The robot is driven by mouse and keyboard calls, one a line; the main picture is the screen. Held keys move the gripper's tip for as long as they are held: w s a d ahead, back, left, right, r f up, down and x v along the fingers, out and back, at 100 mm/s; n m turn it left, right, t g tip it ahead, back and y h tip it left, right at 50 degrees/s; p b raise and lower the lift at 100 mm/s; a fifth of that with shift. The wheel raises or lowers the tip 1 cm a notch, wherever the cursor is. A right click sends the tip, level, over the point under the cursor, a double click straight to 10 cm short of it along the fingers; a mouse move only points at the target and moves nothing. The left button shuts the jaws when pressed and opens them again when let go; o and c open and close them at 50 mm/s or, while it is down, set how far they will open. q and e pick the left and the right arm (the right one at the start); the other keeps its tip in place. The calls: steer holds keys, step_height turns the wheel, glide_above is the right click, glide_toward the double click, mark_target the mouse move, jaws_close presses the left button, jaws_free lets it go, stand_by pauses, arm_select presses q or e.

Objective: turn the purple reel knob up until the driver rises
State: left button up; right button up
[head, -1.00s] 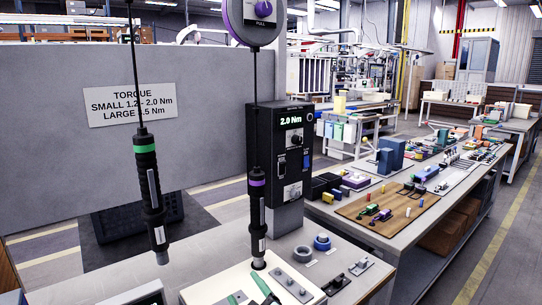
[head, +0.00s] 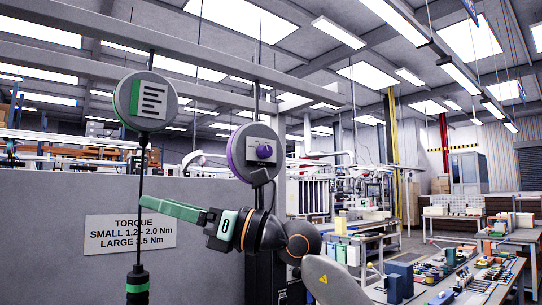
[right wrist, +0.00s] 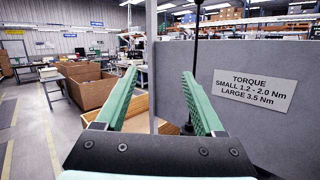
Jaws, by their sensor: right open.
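The purple-rimmed reel (head: 240,160) hangs from the overhead rail, with the purple knob (head: 264,151) on its grey face. A green-rimmed reel (head: 122,103) hangs to its left. My right gripper (head: 140,203) reaches in below the two reels, pointing left, and is apart from the purple knob. In the right wrist view its green fingers (right wrist: 159,73) are spread with nothing between them. The green-banded driver (head: 137,284) hangs at the bottom edge of the head view. The purple-banded driver is out of view or hidden. My left gripper is not in view.
A grey partition with a torque sign (head: 130,234) stands behind the gripper. The green reel's cable (head: 141,180) runs down by my fingertips; a dark cable (right wrist: 195,60) shows by the right finger in the wrist view. Benches (head: 470,285) stand at the right.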

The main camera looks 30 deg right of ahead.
steer(key=d+r+m+t+h, duration=0.25)
steer(key=d+r+h, duration=0.55)
steer(key=d, duration=0.6)
steer(key=m+t+h, duration=0.2)
steer(key=m+h, duration=0.2)
steer(key=h, duration=0.3)
glide_toward(268, 151)
steer(key=shift+g, duration=0.25)
steer(key=w+p, duration=0.1)
steer(key=w, duration=0.1)
steer(key=w+p, duration=0.1)
steer(key=w, duration=0.2)
steer(key=w+p, duration=0.1)
steer(key=w, duration=0.1)
steer(key=shift+w+a+r+p, duration=0.15)
steer(key=shift+w+r+p, duration=0.15)
steer(key=shift+w+p, duration=0.1)
steer(key=shift+w+f, duration=0.1)
steer(key=shift+w, duration=0.35)
jaws_close()
